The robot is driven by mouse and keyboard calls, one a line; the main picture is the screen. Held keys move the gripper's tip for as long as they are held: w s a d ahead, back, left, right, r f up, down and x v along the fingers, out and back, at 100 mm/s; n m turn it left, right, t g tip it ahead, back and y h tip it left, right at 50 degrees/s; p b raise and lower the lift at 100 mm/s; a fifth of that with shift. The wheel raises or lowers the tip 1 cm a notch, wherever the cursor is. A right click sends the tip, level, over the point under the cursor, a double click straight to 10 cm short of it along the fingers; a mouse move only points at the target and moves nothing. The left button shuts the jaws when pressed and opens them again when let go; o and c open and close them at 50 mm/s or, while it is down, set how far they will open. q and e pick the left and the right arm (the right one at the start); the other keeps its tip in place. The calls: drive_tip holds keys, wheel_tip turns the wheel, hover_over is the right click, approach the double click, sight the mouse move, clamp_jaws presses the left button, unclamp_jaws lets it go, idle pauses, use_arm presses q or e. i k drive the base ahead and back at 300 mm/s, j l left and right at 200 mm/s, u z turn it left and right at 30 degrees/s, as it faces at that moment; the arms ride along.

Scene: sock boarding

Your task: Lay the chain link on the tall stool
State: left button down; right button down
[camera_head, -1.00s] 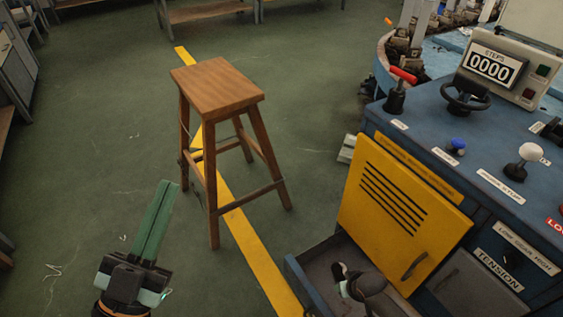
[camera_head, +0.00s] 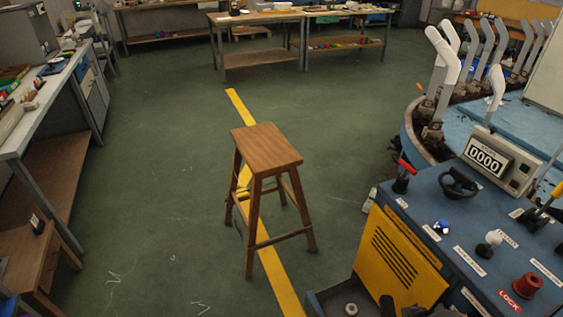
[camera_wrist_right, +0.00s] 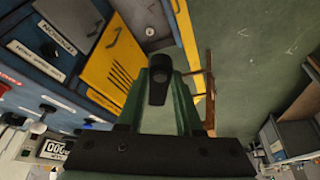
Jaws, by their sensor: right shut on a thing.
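The tall wooden stool (camera_head: 266,147) stands upright on the floor in the middle of the head view, its square seat bare. Part of it also shows at the side of the right wrist view (camera_wrist_right: 209,100). My right gripper (camera_wrist_right: 160,64) is shut on a small dark piece (camera_wrist_right: 158,82), which looks like the chain link. The piece has a rounded end and sits between the green fingers, partly hidden by them. In the head view only a dark part of my right arm may show at the bottom edge. My left gripper is out of view.
A blue control bench (camera_head: 470,215) with knobs and levers stands at right. Its yellow panel (camera_head: 395,262) and an open drawer (camera_head: 318,304) with a round grey part (camera_head: 350,309) are nearest the stool. A workbench (camera_head: 60,120) lines the left. The green floor around the stool is clear.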

sight(266, 148)
drive_tip(key=i+j, duration=1.05)
drive_tip(key=i+j+z, duration=0.1)
drive_tip(key=i+j, duration=1)
drive_tip(key=j, duration=0.15)
